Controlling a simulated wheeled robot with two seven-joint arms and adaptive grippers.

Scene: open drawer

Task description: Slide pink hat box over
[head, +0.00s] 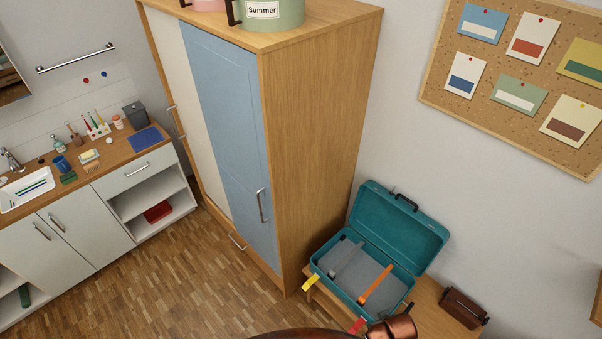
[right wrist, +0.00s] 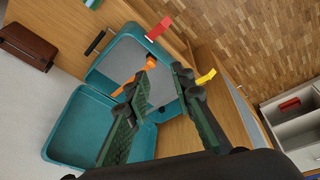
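The pink hat box (head: 208,4) is on top of the wardrobe (head: 325,25), cut off by the top edge of the head view, with a dark handle at its left. A green hat box (head: 285,18) labelled "Summer" stands to its right, close to it; whether they touch I cannot tell. My right gripper (right wrist: 164,68) shows in the right wrist view with its two dark green fingers apart and nothing between them. Behind it is the open teal suitcase (right wrist: 85,130), far below the hat boxes. My left gripper is in neither view.
The suitcase (head: 400,228) lies open on a low wooden bench (head: 425,300) right of the wardrobe, beside a brown bag (head: 463,308). A corkboard (head: 500,90) hangs on the right wall. A washstand counter (head: 110,160) stands at left. The parquet floor (head: 150,270) in front is clear.

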